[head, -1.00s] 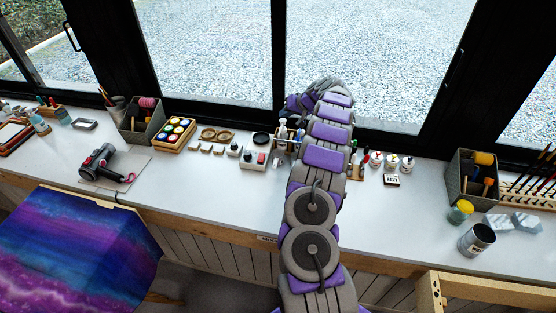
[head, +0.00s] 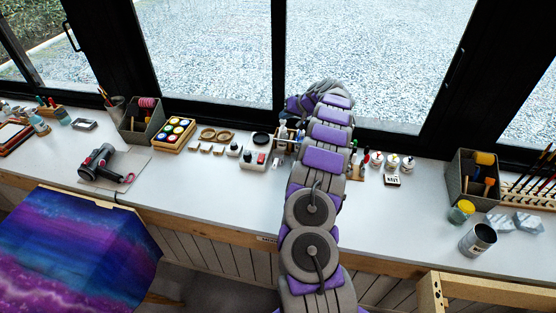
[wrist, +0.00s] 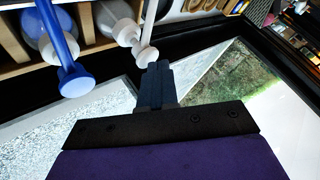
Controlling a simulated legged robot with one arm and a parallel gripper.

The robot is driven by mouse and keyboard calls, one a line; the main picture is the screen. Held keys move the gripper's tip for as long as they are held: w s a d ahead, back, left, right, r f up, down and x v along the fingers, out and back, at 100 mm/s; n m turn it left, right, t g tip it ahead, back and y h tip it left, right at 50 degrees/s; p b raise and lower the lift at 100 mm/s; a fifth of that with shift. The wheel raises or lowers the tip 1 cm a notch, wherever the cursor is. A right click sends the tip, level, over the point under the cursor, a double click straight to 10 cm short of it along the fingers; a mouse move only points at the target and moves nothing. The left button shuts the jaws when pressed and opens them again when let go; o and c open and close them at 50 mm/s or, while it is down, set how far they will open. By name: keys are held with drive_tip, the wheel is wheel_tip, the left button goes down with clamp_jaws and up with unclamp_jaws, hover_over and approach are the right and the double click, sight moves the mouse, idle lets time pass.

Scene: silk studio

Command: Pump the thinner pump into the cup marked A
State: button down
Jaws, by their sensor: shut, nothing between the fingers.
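My gripper (wrist: 157,80) is shut and empty in the wrist view. Its dark fingertips are close to the pale nozzle end of a white pump (wrist: 147,52); I cannot tell whether they touch. No label is readable, so I cannot tell which is the thinner pump. In the head view a pale bottle (head: 283,131) stands just left of my arm, which hides my fingers and part of the rack there. I cannot make out a cup marked A.
The white bench (head: 230,200) runs below the windows. Left of my arm are small bottles, a paint tray (head: 174,133) and a grey bin (head: 141,122). Right are small jars (head: 391,161), another bin (head: 472,177) and a metal can (head: 478,240). The bench front is mostly clear.

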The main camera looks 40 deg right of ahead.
sight(285, 121)
drive_tip(key=shift+f, duration=0.45)
idle(0.3)
drive_tip(key=shift+r, duration=1.35)
wheel_tip(285, 121, up, 6)
drive_tip(key=p, duration=0.2)
drive_tip(key=shift+p, duration=0.4)
idle(0.3)
